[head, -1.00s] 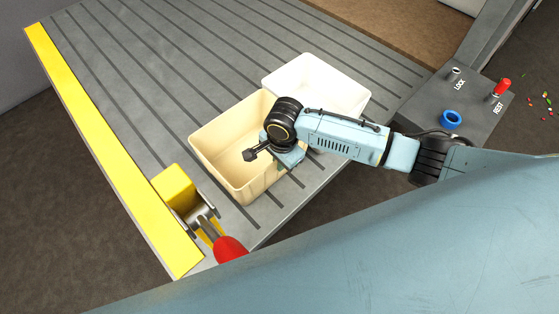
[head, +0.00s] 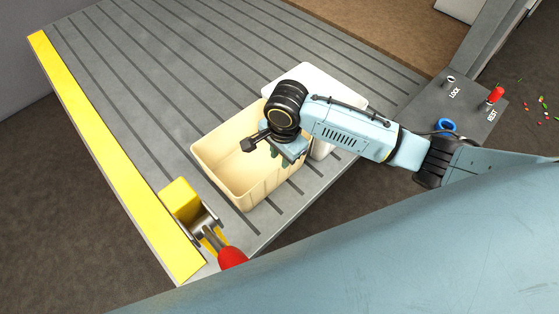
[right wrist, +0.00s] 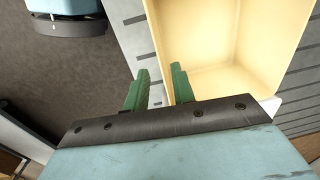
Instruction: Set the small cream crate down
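The small cream crate (head: 215,172) stands upright and appears empty on the grey slotted deck, near the deck's front-right edge. My right gripper (head: 273,151) is over the crate's right side in the head view. In the right wrist view my right gripper (right wrist: 160,88) has its two green fingers apart, with grey deck showing between them. One finger is over the inside of the cream crate (right wrist: 210,45) and the other is outside its wall. No wall shows pinched between the fingertips. My left gripper is not in view.
A white crate (head: 318,75) stands just behind the cream one, partly hidden by my right arm. A yellow block with a red-handled lever (head: 232,257) is at the deck's front corner. A yellow strip (head: 100,140) edges the left. The deck's far left is clear.

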